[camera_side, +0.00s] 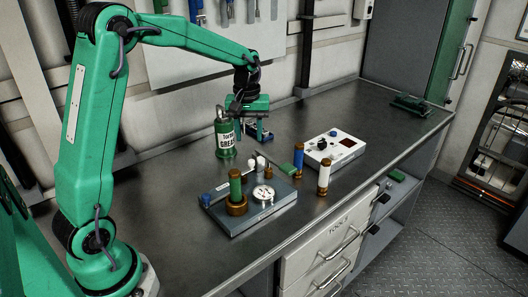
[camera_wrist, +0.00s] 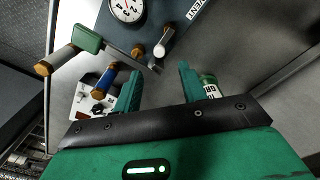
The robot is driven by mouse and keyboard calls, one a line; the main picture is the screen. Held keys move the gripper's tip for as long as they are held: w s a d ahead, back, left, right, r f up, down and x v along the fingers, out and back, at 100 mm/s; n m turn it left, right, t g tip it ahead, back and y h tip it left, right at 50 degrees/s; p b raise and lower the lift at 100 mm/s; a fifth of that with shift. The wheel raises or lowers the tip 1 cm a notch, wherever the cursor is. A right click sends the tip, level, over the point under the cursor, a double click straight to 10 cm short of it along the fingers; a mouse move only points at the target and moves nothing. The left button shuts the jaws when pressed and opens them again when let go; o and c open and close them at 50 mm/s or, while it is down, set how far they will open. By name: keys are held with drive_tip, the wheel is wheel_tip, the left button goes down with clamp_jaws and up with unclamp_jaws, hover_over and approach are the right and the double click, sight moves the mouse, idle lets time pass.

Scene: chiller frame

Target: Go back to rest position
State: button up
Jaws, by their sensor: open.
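My gripper (camera_side: 252,120) hangs at the end of my green arm above the back of the bench, close to the green grease can (camera_side: 226,138). In the wrist view my gripper (camera_wrist: 160,80) shows two green fingers spread apart with nothing between them. The arm reaches out from its base at the left and bends down at the wrist. The grease can (camera_wrist: 209,86) shows partly behind the right finger in the wrist view. I cannot tell whether the gripper touches the can.
A grey gauge block (camera_side: 268,212) with a green cylinder (camera_side: 236,187) stands at front. The bench's right rear is mostly clear.

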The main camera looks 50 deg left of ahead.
drive_tip(key=s+d+r+m+t, duration=0.2)
drive_tip(key=s+d+r+m, duration=0.3)
drive_tip(key=s+r, duration=0.4)
drive_tip(key=s+d+f+m+t, duration=0.1)
drive_tip(key=s+d+m+t, duration=0.2)
drive_tip(key=s, duration=1)
drive_tip(key=d+m, duration=0.1)
drive_tip(key=d, duration=0.1)
drive_tip(key=shift+s+d+m, duration=0.3)
drive_tip(key=shift+s+d, duration=0.05)
